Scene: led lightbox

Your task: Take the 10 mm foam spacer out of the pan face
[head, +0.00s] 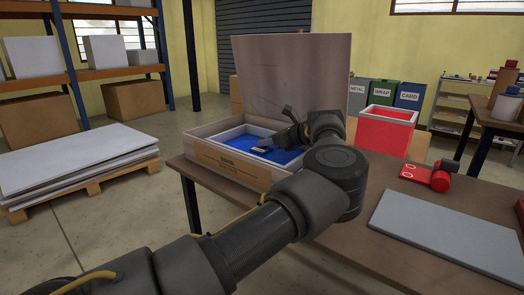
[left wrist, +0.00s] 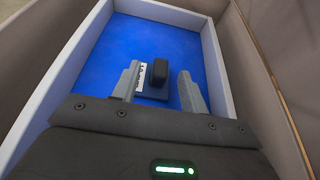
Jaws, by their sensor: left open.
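An open box (head: 228,166) on the table holds a white-rimmed tray (head: 226,135) with a blue floor, which looks like the pan face; the blue floor (left wrist: 150,32) fills the middle of the left wrist view. My left gripper (head: 270,143) reaches into the box. In the left wrist view its open fingers (left wrist: 159,74) stand either side of the spacer, with a gap at the right finger. My right gripper is out of view.
The box's raised lid (head: 292,72) stands behind the tray. The tray's white walls (left wrist: 211,65) rise close around the fingers. On the table to the right lie a grey panel (head: 445,228) and a red-and-black tool (head: 428,176).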

